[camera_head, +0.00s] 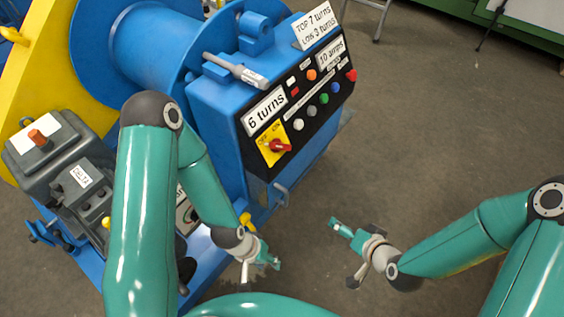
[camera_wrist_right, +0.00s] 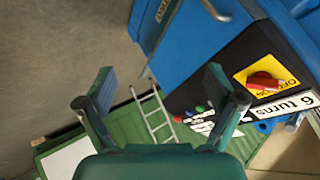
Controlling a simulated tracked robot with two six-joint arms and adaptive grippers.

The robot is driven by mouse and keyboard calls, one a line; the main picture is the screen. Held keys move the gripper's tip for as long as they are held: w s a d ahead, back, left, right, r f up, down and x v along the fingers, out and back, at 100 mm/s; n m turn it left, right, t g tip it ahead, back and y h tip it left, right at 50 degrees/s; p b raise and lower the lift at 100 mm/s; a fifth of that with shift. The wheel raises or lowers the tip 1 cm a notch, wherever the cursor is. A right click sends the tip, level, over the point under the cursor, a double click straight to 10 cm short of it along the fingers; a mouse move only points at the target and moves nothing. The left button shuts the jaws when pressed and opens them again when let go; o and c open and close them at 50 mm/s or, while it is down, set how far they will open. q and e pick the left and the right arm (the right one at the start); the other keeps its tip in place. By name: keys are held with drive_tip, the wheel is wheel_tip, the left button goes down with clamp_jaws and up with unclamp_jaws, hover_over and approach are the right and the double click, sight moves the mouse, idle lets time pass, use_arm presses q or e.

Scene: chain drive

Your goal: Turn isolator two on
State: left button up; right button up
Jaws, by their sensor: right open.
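A red rotary handle (camera_head: 279,146) sits on a yellow plate (camera_head: 265,153) marked OFF and ON, low on the black panel of the blue cabinet. It is the only OFF/ON switch I can make out; no isolator number is readable. In the right wrist view the red handle (camera_wrist_right: 264,83) shows at the upper right, beyond the fingers and apart from them. My right gripper (camera_head: 346,252) is open and empty, in front of the panel, below and right of the switch. My left gripper (camera_head: 262,268) looks open and empty, below the cabinet.
The panel (camera_head: 310,95) also carries several coloured buttons and a "6 turns" label (camera_head: 264,110). A grey tool (camera_head: 236,70) lies on the cabinet top. A grey box (camera_head: 60,150) stands at left. The floor (camera_head: 430,120) right of the cabinet is clear.

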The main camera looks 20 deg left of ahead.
drive_tip(key=w+a+r+n+t+y+b, duration=0.1)
drive_tip(key=w+a+r+t+y+b, duration=0.15)
drive_tip(key=a+b, duration=0.3)
drive_tip(key=n+t+y+b, duration=0.1)
drive_tip(key=t+y+b, duration=0.2)
drive_tip(key=y+b, duration=0.15)
approach(283, 148)
use_arm(q)
wheel_tip(283, 148, down, 12)
drive_tip(key=shift+p, duration=0.4)
use_arm(e)
drive_tip(key=x, duration=1)
drive_tip(key=shift+w+a+f, duration=0.15)
drive_tip(key=shift+w+f, duration=0.05)
drive_tip(key=shift+f, duration=0.15)
drive_tip(key=c, duration=1.1)
drive_tip(key=shift+c, duration=0.2)
